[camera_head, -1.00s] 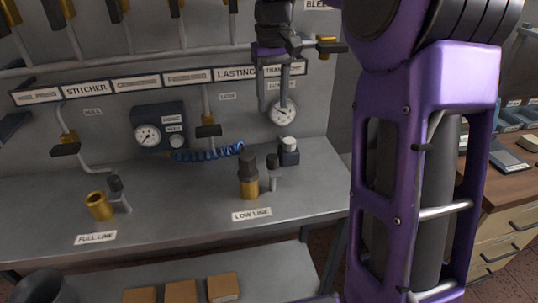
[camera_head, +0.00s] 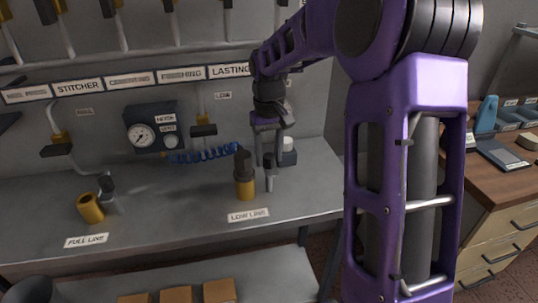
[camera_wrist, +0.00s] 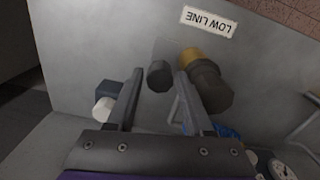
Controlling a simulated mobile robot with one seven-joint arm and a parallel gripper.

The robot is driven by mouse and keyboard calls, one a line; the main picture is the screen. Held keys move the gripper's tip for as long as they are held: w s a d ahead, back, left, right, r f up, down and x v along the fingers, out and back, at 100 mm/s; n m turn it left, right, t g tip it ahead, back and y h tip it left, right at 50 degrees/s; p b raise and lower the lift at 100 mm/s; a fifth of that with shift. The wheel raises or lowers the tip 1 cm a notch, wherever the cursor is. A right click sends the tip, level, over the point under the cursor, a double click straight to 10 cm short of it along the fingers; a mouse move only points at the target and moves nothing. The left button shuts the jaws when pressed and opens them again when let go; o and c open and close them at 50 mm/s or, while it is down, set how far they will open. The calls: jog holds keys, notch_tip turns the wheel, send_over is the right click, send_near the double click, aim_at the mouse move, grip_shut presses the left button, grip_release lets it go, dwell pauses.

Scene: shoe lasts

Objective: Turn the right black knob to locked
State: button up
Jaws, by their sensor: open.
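The right black knob (camera_wrist: 159,75) shows in the wrist view as a dark round cap between the two fingertips of my gripper (camera_wrist: 159,80). In the head view the knob (camera_head: 269,160) tops a small grey post beside a dark-topped brass fitting (camera_head: 245,189), behind the LOW LINE label (camera_head: 249,215). My gripper (camera_head: 268,163) points down over it, open, with one finger on each side. I cannot tell whether the fingers touch the knob. No locked mark is readable. Another small dark-topped post (camera_head: 107,187) stands at the left, by the FULL LINE label (camera_head: 86,240).
The brass fitting stands close to my right finger in the wrist view. A block with a white cap (camera_head: 288,147) is just behind my gripper. A blue coiled hose (camera_head: 200,155) and a gauge box (camera_head: 152,131) are further left. The bench (camera_head: 165,205) between the fittings is clear.

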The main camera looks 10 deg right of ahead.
grip_shut()
jog(key=shift+m, duration=0.3)
jog(key=m+p, duration=0.1)
jog(key=m, duration=0.2)
jog(key=shift+r, duration=0.1)
jog(key=m+p, duration=0.1)
jog(key=m, duration=0.5)
jog(key=shift+p, duration=0.4)
jog(key=m+p, duration=0.1)
jog(key=m, duration=0.3)
jog(key=shift+w+p, duration=0.1)
jog(key=shift+p, duration=0.2)
jog(key=shift+m+p, duration=0.7)
jog(key=shift+m, duration=1.4)
